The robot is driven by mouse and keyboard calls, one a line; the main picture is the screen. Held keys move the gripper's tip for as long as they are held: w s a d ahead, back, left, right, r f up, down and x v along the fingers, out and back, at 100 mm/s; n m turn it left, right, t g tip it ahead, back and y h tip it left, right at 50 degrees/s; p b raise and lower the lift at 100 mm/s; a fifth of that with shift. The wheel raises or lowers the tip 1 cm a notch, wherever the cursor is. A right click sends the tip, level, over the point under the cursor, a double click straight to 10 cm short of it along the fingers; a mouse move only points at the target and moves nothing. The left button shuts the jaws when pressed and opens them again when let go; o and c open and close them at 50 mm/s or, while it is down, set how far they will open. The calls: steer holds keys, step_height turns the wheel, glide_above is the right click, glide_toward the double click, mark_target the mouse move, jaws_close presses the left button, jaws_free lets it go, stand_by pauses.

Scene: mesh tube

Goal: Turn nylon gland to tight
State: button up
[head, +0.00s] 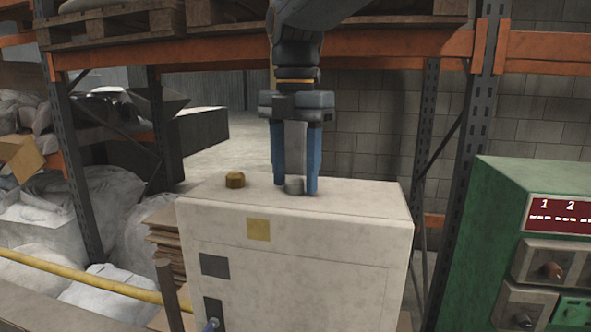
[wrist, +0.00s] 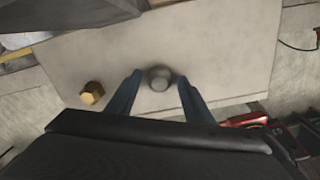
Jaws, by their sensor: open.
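The grey nylon gland (head: 294,186) sits on top of the pale cabinet (head: 300,240). It also shows in the wrist view (wrist: 159,78) as a round grey cap. My gripper (head: 296,188) points straight down over it, with blue fingers on its left and right. In the wrist view my gripper (wrist: 155,82) is open, with the gland between or just ahead of the fingertips. I cannot tell whether either finger touches it. A brass hex fitting (head: 235,180) stands on the same top to the left, apart from my gripper, and also shows in the wrist view (wrist: 92,92).
A green machine (head: 500,200) with a red display stands close on the right. Orange rack beams (head: 400,52) and dark posts (head: 484,110) stand behind the cabinet. A yellow rail (head: 90,278) runs at the lower left. The cabinet top right of the gland is clear.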

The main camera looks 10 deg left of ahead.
steer(key=shift+f, duration=0.1)
steer(key=c, duration=1)
steer(key=shift+c, duration=0.2)
